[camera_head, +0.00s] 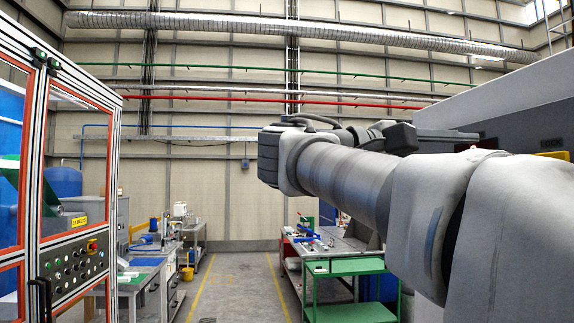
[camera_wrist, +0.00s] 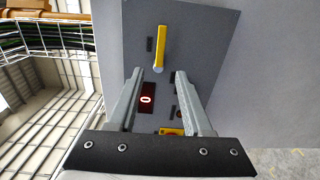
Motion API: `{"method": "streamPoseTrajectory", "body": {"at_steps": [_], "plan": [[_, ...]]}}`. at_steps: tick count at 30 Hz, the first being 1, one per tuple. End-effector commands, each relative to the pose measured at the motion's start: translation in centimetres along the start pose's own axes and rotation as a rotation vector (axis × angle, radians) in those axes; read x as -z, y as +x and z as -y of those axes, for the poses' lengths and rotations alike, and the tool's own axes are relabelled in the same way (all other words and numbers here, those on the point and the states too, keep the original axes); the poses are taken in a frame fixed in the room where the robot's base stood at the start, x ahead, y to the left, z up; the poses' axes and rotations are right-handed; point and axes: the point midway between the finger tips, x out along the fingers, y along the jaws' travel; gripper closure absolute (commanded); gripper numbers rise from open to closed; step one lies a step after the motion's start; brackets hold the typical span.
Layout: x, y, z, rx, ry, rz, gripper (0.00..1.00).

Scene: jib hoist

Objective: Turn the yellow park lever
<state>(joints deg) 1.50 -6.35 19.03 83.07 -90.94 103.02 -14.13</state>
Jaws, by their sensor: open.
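The yellow park lever (camera_wrist: 160,48) is on a grey panel (camera_wrist: 200,30) in the wrist view, at the top middle. It is a short yellow bar with a pale rounded end toward me. My gripper (camera_wrist: 158,76) is open, its two grey fingers pointing toward the panel. The lever shows just beyond the gap between the fingertips, and nothing is between the fingers. I cannot tell whether a fingertip touches the panel. In the head view my arm reaches away from the right, and the lever and fingers cannot be made out there.
Cables in a tray (camera_wrist: 45,36) run at the upper left. A framed cabinet with buttons (camera_head: 75,262) stands left; a yellow-lined aisle (camera_head: 238,285) is clear.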

Motion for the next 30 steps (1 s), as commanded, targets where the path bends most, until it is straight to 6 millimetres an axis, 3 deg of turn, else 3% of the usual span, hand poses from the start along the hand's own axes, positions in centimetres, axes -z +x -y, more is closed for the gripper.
{"method": "streamPoseTrajectory", "body": {"at_steps": [3,9,26,30], "plan": [[0.1,-2.3,0.0,0.0,-0.002,-0.003,0.5],[0.0,-4.2,0.0,0.0,-0.001,0.0,0.5],[0.0,-4.4,0.0,0.001,-0.001,-0.002,0.5],[1.2,-4.2,1.6,0.033,-0.018,-0.07,0.5]]}}
